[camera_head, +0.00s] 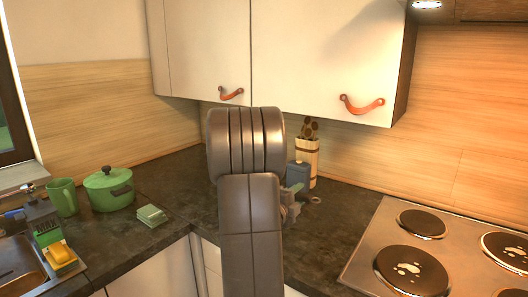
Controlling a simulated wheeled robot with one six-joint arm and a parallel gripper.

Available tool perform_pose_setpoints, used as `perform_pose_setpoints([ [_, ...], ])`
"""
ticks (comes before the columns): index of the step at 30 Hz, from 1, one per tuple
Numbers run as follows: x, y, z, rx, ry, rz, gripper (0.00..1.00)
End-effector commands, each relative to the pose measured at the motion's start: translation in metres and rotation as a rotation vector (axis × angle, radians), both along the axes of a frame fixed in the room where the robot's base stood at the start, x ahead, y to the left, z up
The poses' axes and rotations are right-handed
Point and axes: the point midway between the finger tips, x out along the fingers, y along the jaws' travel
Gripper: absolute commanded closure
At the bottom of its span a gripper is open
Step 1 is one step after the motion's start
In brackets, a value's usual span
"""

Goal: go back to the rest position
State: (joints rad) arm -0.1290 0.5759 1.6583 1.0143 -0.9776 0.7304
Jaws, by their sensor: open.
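My arm rises through the middle of the view and ends in a thick grey joint in front of the corner of the counter. My gripper (291,205) shows only in part, just right of the arm and above the dark counter. It is open, and I see nothing held in it. The rest of the gripper is hidden behind my arm.
White wall cabinets (310,50) with orange leather pulls (362,105) hang above, shut. A blue container (298,174) and utensil holder (306,160) stand behind the gripper. A green pot (109,190) and mug (63,197) stand left, a stove (385,235) right.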

Motion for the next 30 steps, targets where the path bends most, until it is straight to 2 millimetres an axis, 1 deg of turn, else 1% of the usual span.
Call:
perform_pose_setpoints([
  [1, 0.006, -0.006, 0.001, -0.001, 0.000, -0.002, 0.57],
  [5, 0.017, -0.014, 0.000, 0.000, 0.001, -0.001, 0.57],
  [7, 0.016, -0.012, 0.004, -0.001, 0.001, 0.000, 0.57],
  [22, 0.015, -0.012, 0.006, -0.001, 0.000, 0.003, 0.57],
  [26, 0.012, -0.012, 0.015, -0.008, -0.002, 0.014, 0.57],
  [30, 0.007, -0.013, 0.032, -0.020, -0.005, 0.033, 0.57],
])
